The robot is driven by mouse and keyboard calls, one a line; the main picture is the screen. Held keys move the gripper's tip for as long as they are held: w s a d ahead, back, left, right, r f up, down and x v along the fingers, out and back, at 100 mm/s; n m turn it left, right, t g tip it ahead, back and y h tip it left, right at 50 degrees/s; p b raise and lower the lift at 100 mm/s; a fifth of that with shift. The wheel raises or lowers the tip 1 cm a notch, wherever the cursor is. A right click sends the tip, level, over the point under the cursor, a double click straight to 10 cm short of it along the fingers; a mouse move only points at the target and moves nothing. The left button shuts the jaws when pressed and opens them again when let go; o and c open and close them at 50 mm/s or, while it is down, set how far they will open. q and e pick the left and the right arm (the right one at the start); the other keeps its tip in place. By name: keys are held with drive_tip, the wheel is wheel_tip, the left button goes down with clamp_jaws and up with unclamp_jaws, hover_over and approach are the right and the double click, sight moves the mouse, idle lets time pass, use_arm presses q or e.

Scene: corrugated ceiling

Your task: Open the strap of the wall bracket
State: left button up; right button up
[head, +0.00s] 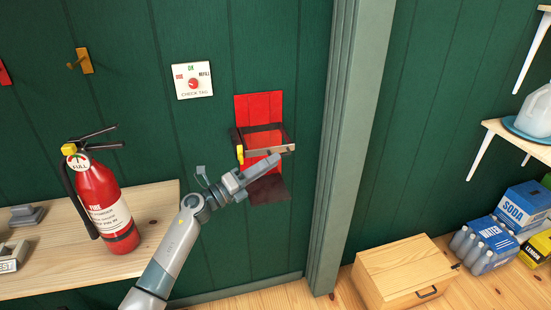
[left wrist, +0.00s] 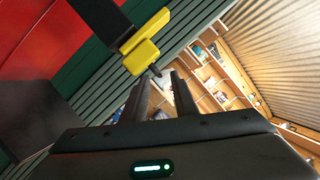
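The red wall bracket (head: 259,107) is fixed to the green wall and holds no extinguisher. Its dark strap shows at the bracket's left side, with a yellow latch (head: 239,154) there. In the left wrist view the black strap (left wrist: 100,14) meets the yellow latch (left wrist: 143,57), just beyond my fingertips. I cannot tell whether the strap is fastened. My left gripper (head: 270,162) is in front of the bracket's lower part and hides some of it. In the left wrist view its two fingers (left wrist: 158,79) are apart with nothing between them. My right gripper is not in view.
A red fire extinguisher (head: 102,200) stands on a wooden shelf (head: 155,205) left of my arm. A sign with a dial (head: 193,81) is above left of the bracket. A green post (head: 345,140) rises to the right. A wooden box (head: 400,270) is on the floor.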

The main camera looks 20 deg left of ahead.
use_arm(q)
drive_tip(key=shift+x, duration=1.15)
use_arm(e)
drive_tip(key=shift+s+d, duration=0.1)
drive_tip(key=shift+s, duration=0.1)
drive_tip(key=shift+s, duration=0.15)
use_arm(q)
clamp_jaws()
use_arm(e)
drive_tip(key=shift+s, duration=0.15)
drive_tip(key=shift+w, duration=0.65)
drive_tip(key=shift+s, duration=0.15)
